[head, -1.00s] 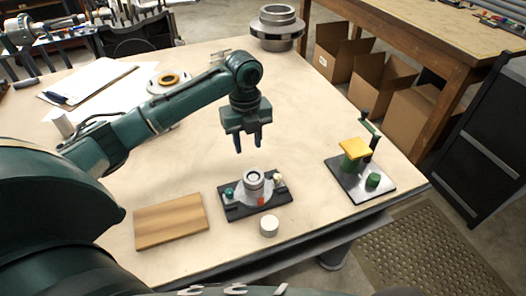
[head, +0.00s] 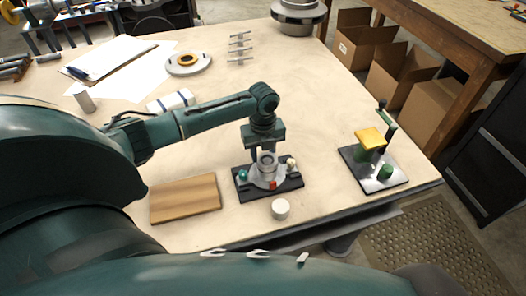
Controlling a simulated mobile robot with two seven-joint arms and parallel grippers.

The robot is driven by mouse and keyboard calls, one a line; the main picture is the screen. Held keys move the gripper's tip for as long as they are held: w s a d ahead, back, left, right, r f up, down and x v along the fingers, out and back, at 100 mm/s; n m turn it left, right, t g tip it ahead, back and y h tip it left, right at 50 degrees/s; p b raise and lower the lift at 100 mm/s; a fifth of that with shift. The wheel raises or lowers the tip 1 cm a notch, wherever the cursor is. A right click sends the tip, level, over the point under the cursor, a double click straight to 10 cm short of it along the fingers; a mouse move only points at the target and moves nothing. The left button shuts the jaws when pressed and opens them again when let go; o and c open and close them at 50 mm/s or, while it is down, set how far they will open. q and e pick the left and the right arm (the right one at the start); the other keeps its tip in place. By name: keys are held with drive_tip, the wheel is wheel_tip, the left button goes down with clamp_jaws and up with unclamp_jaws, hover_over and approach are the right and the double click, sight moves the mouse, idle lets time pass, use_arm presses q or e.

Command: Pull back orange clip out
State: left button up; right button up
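The grey round casing (head: 267,165) stands upright on a black base plate (head: 285,191) in the middle of the table. An orange-red clip (head: 272,185) shows on its front side. A clip at the back is hidden behind the casing and my gripper. My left gripper (head: 263,153) points down right at the casing's back side. Its fingers look spread apart, and their tips are partly hidden by the casing, so contact is unclear. My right gripper is not in view.
A teal knob (head: 243,175) and a cream knob (head: 291,163) flank the casing on the plate. A white cylinder (head: 280,208) stands in front. A wooden board (head: 185,199) lies left. A fixture with a yellow block (head: 370,138) stands right.

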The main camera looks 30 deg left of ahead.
use_arm(q)
drive_tip(key=shift+f, duration=0.15)
drive_tip(key=shift+c, duration=0.4)
clamp_jaws()
